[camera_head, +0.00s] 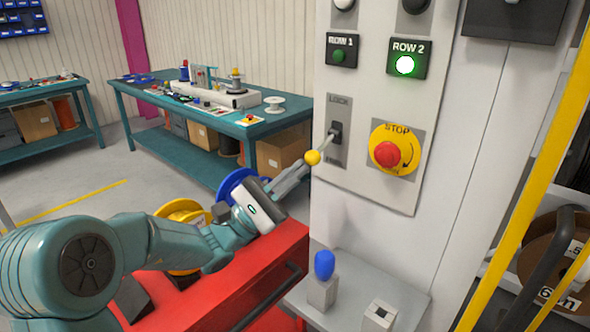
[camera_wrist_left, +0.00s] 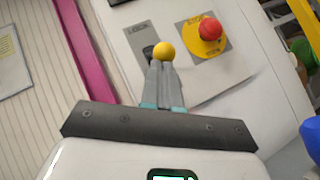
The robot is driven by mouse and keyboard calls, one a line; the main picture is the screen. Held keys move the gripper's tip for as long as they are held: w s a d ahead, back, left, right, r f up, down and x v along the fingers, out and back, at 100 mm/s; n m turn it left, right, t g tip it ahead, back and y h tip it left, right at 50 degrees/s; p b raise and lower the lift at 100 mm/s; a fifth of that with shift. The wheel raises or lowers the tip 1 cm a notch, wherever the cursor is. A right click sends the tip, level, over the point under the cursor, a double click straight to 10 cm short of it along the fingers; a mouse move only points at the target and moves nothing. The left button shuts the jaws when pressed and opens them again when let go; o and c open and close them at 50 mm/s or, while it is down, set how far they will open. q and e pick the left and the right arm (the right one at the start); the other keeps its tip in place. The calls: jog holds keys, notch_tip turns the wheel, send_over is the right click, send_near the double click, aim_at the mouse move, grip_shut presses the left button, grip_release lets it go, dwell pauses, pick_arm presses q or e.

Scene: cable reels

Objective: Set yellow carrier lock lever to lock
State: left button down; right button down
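The lock lever (camera_head: 326,142) is a short rod with a yellow ball knob (camera_head: 313,157). It sticks out, tilted downward, from a black pivot on a grey plate (camera_head: 337,101) marked LOCK at the top. My left gripper (camera_head: 304,166) comes in from the lower left with its fingertips right at the ball. In the left wrist view the ball (camera_wrist_left: 164,51) sits just past the fingertips (camera_wrist_left: 159,70), which look closed together. I cannot tell whether they touch it. The rod is mostly hidden there. My right gripper is not in view.
Beside the lock plate are a red STOP button (camera_head: 388,154) on yellow, a lit green ROW 2 button (camera_head: 405,65) and a dim ROW 1 button (camera_head: 339,55). A blue-knobbed stick (camera_head: 324,265) stands on the ledge below. A red cabinet (camera_head: 235,292) lies under my arm.

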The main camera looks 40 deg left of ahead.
pick_arm(q)
notch_tip(320, 180, up, 7)
jog(key=s+n+g+y+p, duration=0.1)
jog(key=n+g+y+p, duration=0.4)
jog(key=p, duration=1.1)
jog(key=shift+s+r+y, duration=0.15)
jog(key=shift+s+y, duration=0.1)
jog(key=shift+y, duration=0.35)
